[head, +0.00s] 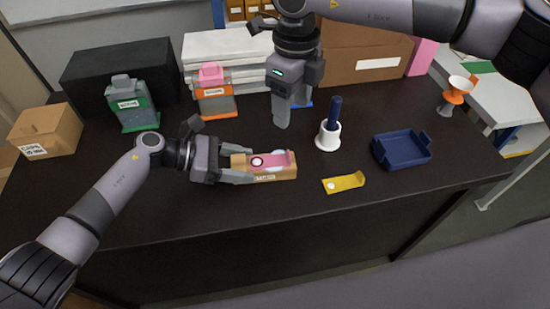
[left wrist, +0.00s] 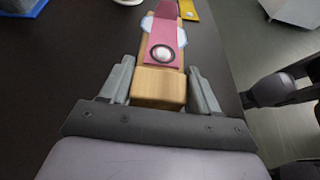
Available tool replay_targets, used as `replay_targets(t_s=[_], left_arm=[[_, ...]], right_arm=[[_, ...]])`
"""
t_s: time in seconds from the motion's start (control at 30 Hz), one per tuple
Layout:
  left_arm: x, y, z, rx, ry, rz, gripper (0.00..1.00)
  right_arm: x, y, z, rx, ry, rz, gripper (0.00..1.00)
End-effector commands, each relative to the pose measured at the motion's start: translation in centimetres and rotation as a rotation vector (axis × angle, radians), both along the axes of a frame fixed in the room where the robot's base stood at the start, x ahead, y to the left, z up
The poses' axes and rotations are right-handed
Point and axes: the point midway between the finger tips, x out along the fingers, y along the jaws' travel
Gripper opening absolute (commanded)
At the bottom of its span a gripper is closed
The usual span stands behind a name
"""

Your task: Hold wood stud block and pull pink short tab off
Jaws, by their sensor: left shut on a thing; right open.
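The wood stud block (head: 240,163) lies near the middle of the table, with the pink short tab (head: 280,160) on top of it. In the left wrist view, the block (left wrist: 158,87) points away from the gripper, and the pink tab (left wrist: 165,40) lies along it with a round stud showing through its near end. My left gripper (head: 242,164) is shut on the near end of the block, one finger on each side. My right gripper (head: 282,122) points down above the table behind the block, open and apart from it.
A yellow tab (head: 345,182) lies right of the block. A white holder (head: 328,138) with a dark blue peg and a blue tray (head: 402,150) stand further right. Green (head: 135,105) and orange-pink (head: 215,95) containers stand behind. A cardboard box (head: 46,130) is at the left. The table's front is clear.

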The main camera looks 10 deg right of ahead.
Motion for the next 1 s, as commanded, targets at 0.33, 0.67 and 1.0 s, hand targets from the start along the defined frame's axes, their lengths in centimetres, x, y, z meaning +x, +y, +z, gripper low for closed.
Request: replay_targets(t_s=[0.33, 0.67, 1.0], left_arm=[[0.0, 0.0, 0.0, 0.0, 0.0, 0.0, 0.22], [0.0, 0.0, 0.0, -0.001, 0.0, 0.0, 0.22], [0.0, 0.0, 0.0, -0.001, 0.0, 0.0, 0.22]], right_arm=[[0.0, 0.0, -0.1, 0.004, 0.001, -0.017, 0.64], [-0.4, -0.1, -0.7, 0.083, 0.037, -0.408, 0.64], [-0.6, -0.9, -1.4, 0.17, 0.127, -1.008, 0.64]])
